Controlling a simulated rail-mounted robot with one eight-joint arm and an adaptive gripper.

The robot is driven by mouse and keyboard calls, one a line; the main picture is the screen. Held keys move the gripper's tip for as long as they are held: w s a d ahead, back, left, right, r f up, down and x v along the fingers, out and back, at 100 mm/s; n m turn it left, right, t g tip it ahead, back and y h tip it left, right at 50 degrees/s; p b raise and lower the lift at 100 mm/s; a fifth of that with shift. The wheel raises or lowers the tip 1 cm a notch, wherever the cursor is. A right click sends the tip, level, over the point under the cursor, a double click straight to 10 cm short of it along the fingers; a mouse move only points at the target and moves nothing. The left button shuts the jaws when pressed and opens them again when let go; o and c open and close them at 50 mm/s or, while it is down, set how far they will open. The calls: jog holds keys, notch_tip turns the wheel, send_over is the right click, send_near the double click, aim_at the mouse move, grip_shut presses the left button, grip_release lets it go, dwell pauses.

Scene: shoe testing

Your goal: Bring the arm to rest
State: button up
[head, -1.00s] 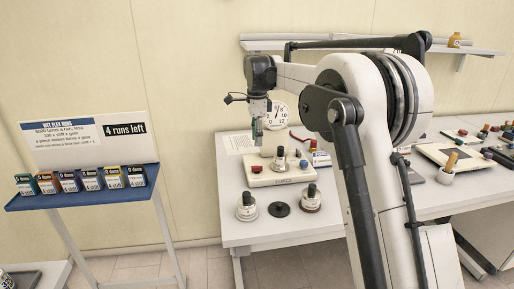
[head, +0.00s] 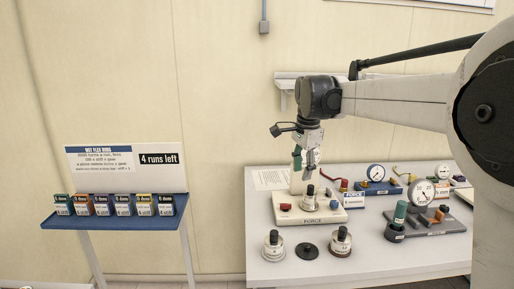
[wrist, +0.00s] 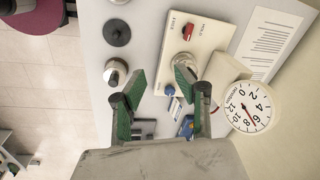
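My gripper (head: 303,166) hangs from the arm above the force tester on the white table. In the wrist view, its two green-padded fingers (wrist: 160,78) are apart with nothing held between them. The force tester (head: 323,217) is a cream base with a red knob (head: 285,207), a blue knob and a weight (head: 309,200) on it. It also shows below the fingers in the wrist view (wrist: 195,50), with its round dial (wrist: 250,108). The gripper seems clear of the base; the exact gap cannot be told.
Two dark-knobbed weights (head: 273,246) (head: 341,242) and a black disc (head: 308,251) stand in front of the tester. Gauges (head: 377,184) and a grey fixture (head: 440,222) lie to the right. A blue shelf (head: 115,221) with several small boxes and a "4 runs left" sign stands left.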

jog(key=s+d+r+n+t, duration=0.1)
jog(key=s+d+r+n, duration=0.15)
jog(key=s, duration=0.75)
jog(key=s+d+f+n+t, duration=0.1)
jog(key=s+f+n, duration=0.2)
jog(key=s, duration=0.5)
jog(key=s+d+f+n+t, duration=0.1)
jog(key=s+f+n, duration=0.3)
jog(key=s, duration=0.5)
jog(key=s+d+f+n+t, duration=0.1)
jog(key=s+f+n, duration=0.3)
jog(key=s, duration=0.4)
jog(key=shift+s+d+f+t, duration=0.3)
jog(key=shift+s+f+t, duration=0.15)
jog(key=shift+t, duration=0.35)
